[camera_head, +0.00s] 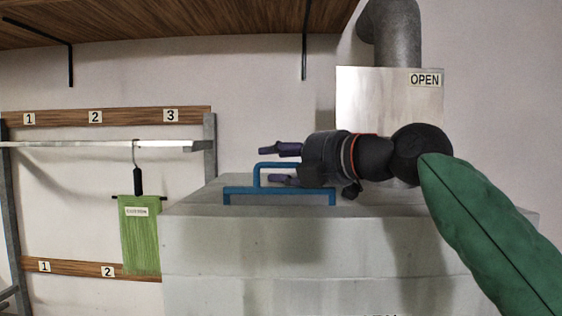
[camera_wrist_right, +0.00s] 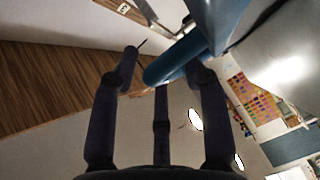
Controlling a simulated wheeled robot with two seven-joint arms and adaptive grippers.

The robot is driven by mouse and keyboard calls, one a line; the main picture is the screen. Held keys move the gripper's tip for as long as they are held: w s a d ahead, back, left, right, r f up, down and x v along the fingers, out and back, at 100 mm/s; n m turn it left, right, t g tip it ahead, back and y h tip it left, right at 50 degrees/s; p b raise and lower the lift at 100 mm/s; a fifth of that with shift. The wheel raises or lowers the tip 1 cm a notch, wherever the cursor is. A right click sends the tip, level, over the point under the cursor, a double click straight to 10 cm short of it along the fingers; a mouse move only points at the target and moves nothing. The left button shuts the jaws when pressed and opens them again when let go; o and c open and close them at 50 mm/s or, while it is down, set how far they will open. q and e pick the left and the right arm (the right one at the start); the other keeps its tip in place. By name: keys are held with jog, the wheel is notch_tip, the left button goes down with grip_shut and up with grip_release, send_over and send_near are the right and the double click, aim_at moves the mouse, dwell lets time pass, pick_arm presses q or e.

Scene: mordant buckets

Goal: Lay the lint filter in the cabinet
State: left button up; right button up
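A blue frame with a raised handle (camera_head: 232,197), which looks like the lint filter, is at the top front of a large pale box (camera_head: 290,245), perhaps the cabinet. How deep the frame sits in the box is hidden. My right gripper (camera_head: 268,164) reaches in from the right at the handle, with its dark fingers spread apart above and below the handle's top bar. In the right wrist view a blue bar (camera_wrist_right: 178,62) lies between the fingers of my right gripper (camera_wrist_right: 160,48). I cannot tell whether they touch it. My left gripper is not in view.
A metal panel marked OPEN (camera_head: 388,100) with a grey pipe (camera_head: 398,35) stands behind the box. A green cloth (camera_head: 139,235) hangs from a rail (camera_head: 95,146) at left, between numbered wooden boards. A wooden shelf (camera_head: 170,20) overhangs above. Air above the box's left part is clear.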

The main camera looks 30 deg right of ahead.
jog(key=v, duration=1.2)
jog(key=shift+f, duration=0.1)
